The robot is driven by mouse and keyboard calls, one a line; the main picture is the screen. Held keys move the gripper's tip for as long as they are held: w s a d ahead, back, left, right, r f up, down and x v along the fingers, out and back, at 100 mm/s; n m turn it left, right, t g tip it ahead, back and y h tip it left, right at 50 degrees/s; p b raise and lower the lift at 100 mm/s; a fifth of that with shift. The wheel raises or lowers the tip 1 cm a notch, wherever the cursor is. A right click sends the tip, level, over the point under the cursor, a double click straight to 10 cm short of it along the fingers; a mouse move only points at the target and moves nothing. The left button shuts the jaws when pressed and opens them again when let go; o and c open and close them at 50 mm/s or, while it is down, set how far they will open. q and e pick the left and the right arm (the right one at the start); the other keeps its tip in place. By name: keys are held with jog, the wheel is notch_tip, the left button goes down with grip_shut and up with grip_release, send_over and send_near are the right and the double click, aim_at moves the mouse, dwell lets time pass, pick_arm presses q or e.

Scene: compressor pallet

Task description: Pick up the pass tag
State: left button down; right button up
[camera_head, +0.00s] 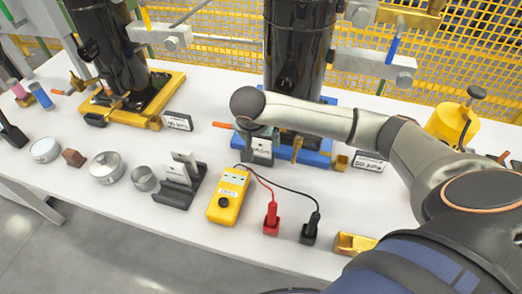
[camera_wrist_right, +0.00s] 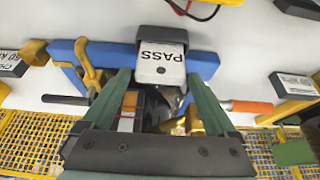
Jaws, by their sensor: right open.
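A white pass tag (camera_wrist_right: 162,58) marked "PASS", with a dark upper edge, shows at the blue base in the right wrist view. In the head view the tag (camera_head: 262,145) appears at the front edge of the blue base under the right hand. My right gripper (camera_wrist_right: 158,82) is open, its two green fingers on either side of the tag's near end. I cannot tell whether they touch it. In the head view the right gripper (camera_head: 261,153) is partly covered by its own wrist. My left gripper is not in view.
A dark holder (camera_head: 180,188) with white tags stands to the left. A yellow meter (camera_head: 229,197) with red and black probes lies in front of the gripper. A black cylinder (camera_head: 296,60) rises behind it from the blue base (camera_head: 318,157). An orange-handled tool (camera_wrist_right: 250,106) lies close by.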

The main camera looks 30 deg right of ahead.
jog(key=shift+w+d+f, duration=0.2)
jog(key=shift+f, duration=0.45)
jog(key=shift+c, duration=0.4)
jog(key=c, duration=1)
jog(key=shift+r, duration=0.1)
